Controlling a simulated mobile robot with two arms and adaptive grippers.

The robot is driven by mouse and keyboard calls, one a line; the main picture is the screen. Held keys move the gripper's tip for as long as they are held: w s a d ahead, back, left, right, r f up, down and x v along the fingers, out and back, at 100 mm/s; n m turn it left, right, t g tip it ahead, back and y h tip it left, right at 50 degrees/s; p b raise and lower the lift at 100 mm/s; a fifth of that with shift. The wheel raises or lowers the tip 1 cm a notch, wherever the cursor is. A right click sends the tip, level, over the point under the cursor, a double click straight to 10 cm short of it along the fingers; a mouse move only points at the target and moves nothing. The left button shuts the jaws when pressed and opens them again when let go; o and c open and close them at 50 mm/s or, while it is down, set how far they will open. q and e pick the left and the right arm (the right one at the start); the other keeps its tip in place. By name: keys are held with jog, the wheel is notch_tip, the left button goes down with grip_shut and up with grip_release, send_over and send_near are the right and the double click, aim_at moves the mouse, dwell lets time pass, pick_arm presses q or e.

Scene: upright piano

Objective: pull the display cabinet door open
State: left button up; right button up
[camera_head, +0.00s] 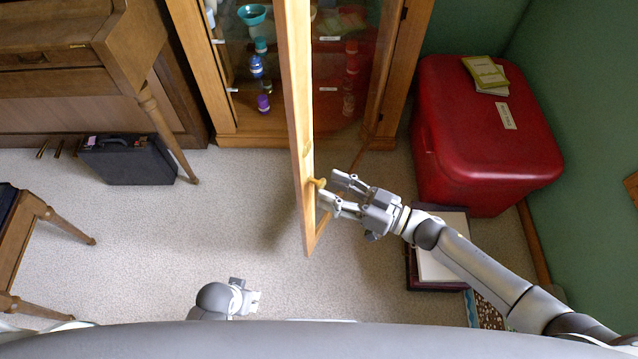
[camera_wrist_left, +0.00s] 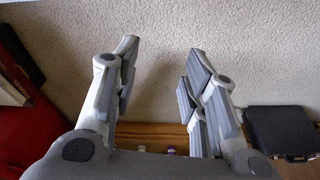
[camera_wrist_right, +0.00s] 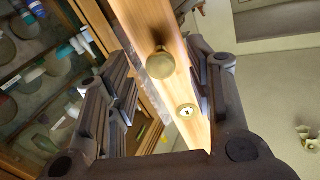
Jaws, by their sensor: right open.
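The display cabinet (camera_head: 195,60) stands at the back with its wooden-framed glass door (camera_head: 300,110) swung well out into the room, seen nearly edge-on. A round brass knob (camera_head: 320,183) sits on the door frame, above a keyhole plate (camera_wrist_right: 186,110). My right gripper (camera_head: 330,189) is open at the knob. In the right wrist view the knob (camera_wrist_right: 160,70) lies between the spread fingers, and I see no grip on it. My left gripper (camera_head: 252,297) is low over the floor, away from the door. The left wrist view shows its fingers (camera_wrist_left: 161,57) apart and empty.
A red chest (camera_head: 470,140) with booklets stands right of the cabinet. Books (camera_head: 440,260) lie on the floor under my right arm. A piano (camera_head: 70,60), a dark case (camera_head: 127,162) and a bench (camera_head: 30,225) are at left. Carpet left of the door is clear.

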aim_at(324, 187)
jog(key=shift+x, duration=1.85)
grip_shut()
